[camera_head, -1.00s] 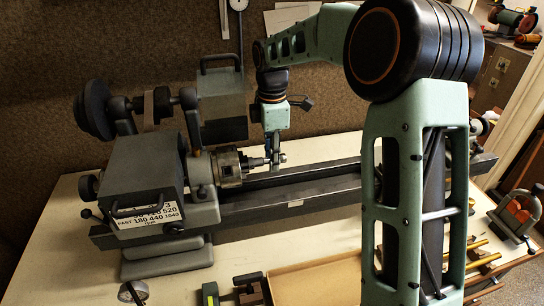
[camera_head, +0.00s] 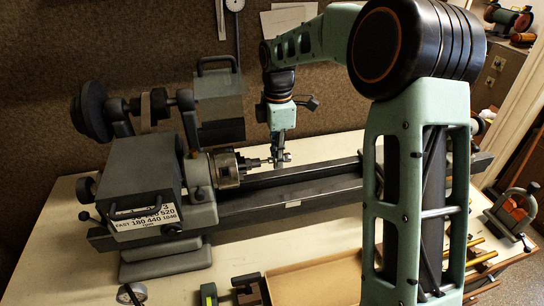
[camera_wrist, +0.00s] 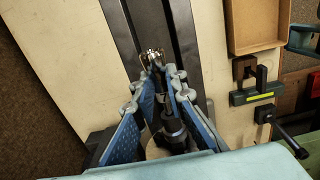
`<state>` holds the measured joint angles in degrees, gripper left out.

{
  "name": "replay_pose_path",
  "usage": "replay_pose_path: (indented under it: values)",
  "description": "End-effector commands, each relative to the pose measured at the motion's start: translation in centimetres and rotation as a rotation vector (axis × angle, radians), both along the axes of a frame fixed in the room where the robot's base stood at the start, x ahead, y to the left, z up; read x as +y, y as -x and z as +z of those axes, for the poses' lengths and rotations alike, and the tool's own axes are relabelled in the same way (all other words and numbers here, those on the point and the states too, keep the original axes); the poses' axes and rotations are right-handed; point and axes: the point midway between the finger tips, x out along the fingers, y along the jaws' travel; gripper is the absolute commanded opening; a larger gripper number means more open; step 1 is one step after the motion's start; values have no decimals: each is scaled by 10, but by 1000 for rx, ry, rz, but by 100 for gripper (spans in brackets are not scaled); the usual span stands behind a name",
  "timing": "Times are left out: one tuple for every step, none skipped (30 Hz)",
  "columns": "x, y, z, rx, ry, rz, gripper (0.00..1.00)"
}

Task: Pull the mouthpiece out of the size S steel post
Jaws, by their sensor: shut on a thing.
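The lathe chuck (camera_head: 226,170) holds a thin steel post (camera_head: 253,162) that points right along the bed. The size mark on the post cannot be read. My gripper (camera_head: 279,160) hangs from above just right of the chuck, at the post's right end. It is shut on the small silvery mouthpiece (camera_wrist: 152,58), which shows at the fingertips in the wrist view. The blue finger pads of my gripper (camera_wrist: 158,78) hide part of the mouthpiece. The dark post (camera_wrist: 172,125) shows between the fingers. I cannot tell whether the post's tip is still inside the mouthpiece.
The lathe bed (camera_head: 300,190) runs right under my gripper, clear just right of it. The headstock (camera_head: 145,178) stands left. A shallow tray (camera_wrist: 256,22) and a small dark clamp (camera_wrist: 257,85) lie at the front.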

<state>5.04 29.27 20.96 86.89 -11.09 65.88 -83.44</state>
Motion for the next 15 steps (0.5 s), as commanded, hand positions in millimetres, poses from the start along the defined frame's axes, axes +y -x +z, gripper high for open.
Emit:
replay_pose_path:
  values:
    - [-3,0,1,0,0,-2,0]
    - [-5,-1,1,0,0,-2,0]
    - [-7,-1,0,0,0,-2,0]
    - [-8,-1,1,0,0,-3,0]
    - [-9,-2,1,0,0,-3,0]
    - [-11,-2,0,1,0,-2,0]
    - [-13,-2,0,0,0,-2,0]
    - [-14,-3,0,1,0,-1,0]
    - [-16,-3,0,1,0,-1,0]
    - [-17,-3,0,0,0,-1,0]
    - [-19,-4,0,0,0,-1,0]
    - [-21,-4,0,0,0,-2,0]
    - [-22,-4,0,0,0,-2,0]
    - [-24,-5,0,0,0,-2,0]
    - [-26,-5,0,0,0,-2,0]
